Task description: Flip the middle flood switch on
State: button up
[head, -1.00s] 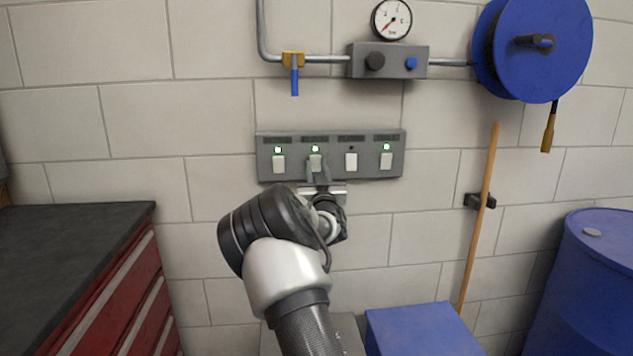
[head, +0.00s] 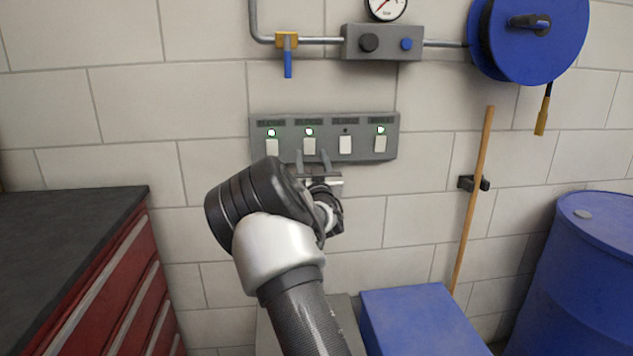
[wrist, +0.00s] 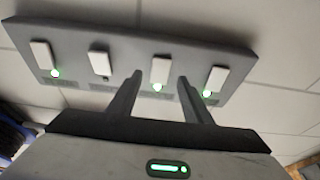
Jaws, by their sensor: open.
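A grey switch panel (head: 375,122) on the wall carries a row of pale rocker switches, each with a lamp above it in the head view. The first switch (head: 272,147), second switch (head: 309,146) and fourth switch (head: 380,144) have green lamps lit. The third switch (head: 345,145) has a dark lamp. The labels are too small to read. My gripper (head: 312,158) is open and empty, just below the second switch. In the wrist view the row is reversed, and the second switch (wrist: 160,70) shows between the spread fingers, apart from them.
A pipe with a blue-handled valve (head: 287,60) and a regulator box (head: 382,42) run above the panel. A red cabinet (head: 105,290) stands left. A wooden pole (head: 473,200), blue box (head: 420,320) and blue barrel (head: 580,270) are right.

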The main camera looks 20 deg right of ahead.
jog(key=v, duration=1.4)
jog(key=shift+s, duration=0.2)
jog(key=shift+a, duration=0.1)
jog(key=s+a+n+g+y, duration=0.15)
jog(key=s+a+g, duration=0.4)
jog(key=s, duration=0.65)
jog(key=s+a+n+g+y, duration=0.1)
jog(key=s+a+g+y, duration=0.25)
jog(key=s+a, duration=0.55)
jog(key=s+a+n+g+y, duration=0.1)
jog(key=s+a+g, duration=0.35)
jog(key=s, duration=0.95)
notch_tip(320, 180, up, 21)
jog(key=s+g+p, duration=0.1)
jog(key=p, duration=2.1)
jog(key=shift+s+d, duration=0.3)
jog(key=shift+s, duration=0.1)
